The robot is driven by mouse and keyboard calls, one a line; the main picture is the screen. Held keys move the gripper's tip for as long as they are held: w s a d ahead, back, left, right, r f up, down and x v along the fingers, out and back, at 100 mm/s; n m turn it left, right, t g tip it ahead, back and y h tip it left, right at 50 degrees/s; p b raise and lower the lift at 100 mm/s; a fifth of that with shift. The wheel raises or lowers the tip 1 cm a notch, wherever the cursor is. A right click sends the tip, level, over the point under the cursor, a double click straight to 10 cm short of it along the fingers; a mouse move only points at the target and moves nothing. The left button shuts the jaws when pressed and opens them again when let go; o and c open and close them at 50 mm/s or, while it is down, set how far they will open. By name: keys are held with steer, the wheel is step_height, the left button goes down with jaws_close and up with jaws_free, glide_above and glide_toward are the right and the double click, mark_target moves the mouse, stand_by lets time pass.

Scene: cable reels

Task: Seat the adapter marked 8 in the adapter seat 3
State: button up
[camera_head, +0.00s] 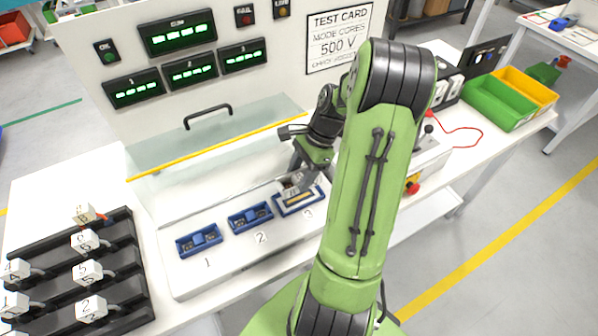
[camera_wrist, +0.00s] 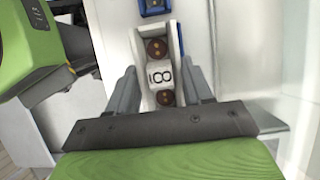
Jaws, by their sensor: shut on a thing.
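My gripper (camera_head: 297,182) points down at adapter seat 3 (camera_head: 302,208), the blue-framed one at the right of the row. It is shut on the white adapter marked 8 (camera_wrist: 160,74), with one finger on each side of it in the wrist view (camera_wrist: 161,90). Brown round parts show above and below the 8. The adapter is at seat 3, partly hidden by my gripper in the head view. I cannot tell whether it is fully down. Seat 1 (camera_head: 199,242) and seat 2 (camera_head: 250,217) show no adapter.
A black rack (camera_head: 125,240) with several numbered white adapters stands at the left. A clear guard with a yellow edge (camera_head: 220,148) and black handle (camera_head: 207,115) is behind the seats. Green (camera_head: 498,103) and yellow bins (camera_head: 526,87) stand at the right. My arm covers the bench's middle right.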

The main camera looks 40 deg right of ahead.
step_height(320, 180, down, 4)
steer(key=b, duration=0.2)
steer(key=shift+w+r+b, duration=0.15)
steer(key=shift+r+b, duration=0.1)
steer(key=shift+b, duration=0.05)
steer(key=shift+r, duration=0.2)
steer(key=shift+p, duration=0.8)
steer(key=shift+f, duration=0.15)
steer(key=shift+f+b, duration=1)
steer(key=shift+f, duration=0.65)
steer(key=o, duration=1.2)
